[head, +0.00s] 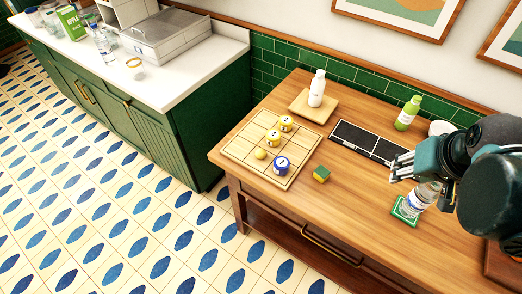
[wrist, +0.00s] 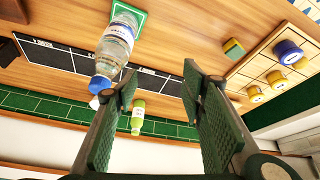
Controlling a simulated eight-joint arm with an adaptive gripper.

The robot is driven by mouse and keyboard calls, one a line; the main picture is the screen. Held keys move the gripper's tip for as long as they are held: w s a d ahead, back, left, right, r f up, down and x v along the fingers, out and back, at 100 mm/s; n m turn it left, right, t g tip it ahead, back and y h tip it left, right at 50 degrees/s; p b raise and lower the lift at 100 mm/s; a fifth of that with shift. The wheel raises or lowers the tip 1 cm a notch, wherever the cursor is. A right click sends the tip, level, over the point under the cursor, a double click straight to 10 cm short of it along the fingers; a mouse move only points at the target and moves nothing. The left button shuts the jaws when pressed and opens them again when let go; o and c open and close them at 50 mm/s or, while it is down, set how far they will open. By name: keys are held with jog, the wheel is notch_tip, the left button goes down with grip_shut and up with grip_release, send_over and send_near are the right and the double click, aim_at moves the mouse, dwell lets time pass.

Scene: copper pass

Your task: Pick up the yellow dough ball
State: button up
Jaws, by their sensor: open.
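The small yellow dough ball (head: 260,154) rests on a light wooden grid board (head: 240,150) at the left end of the wooden table. In the wrist view, a yellow shape beside the large jar seems to be the ball (wrist: 300,63), partly hidden. My gripper (head: 402,166) is at the right, above the table and well apart from the ball. In the wrist view my gripper (wrist: 160,85) is open and empty.
A clear water bottle (head: 420,198) stands on a green coaster below my gripper. A yellow-and-green block (head: 321,173) lies right of the board. A dark panelled strip (head: 370,141), a white bottle (head: 316,90) on a wooden block and a green bottle (head: 407,113) are behind.

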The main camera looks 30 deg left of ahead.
jog(key=w+a+n+g+p, duration=0.2)
jog(key=w+a+n+p, duration=0.15)
jog(key=a, duration=0.85)
jog(key=n+g+h+p, duration=0.1)
jog(key=n+g+p, duration=0.2)
jog(key=n+p, duration=0.5)
send_over(261, 150)
jog(key=p, duration=0.2)
jog(key=f, duration=0.3)
jog(key=f+m, duration=0.1)
jog(key=f, duration=0.2)
jog(key=f+m, duration=0.1)
jog(key=f, duration=0.2)
jog(key=shift+d+f, duration=0.3)
jog(key=shift+f, duration=0.1)
jog(key=shift+s+a+f, duration=0.1)
jog(key=shift+a+f, duration=0.1)
jog(key=shift+f, duration=1.3)
jog(key=shift+f, duration=0.1)
jog(key=shift+f, duration=2.5)
jog(key=shift+c, duration=0.7)
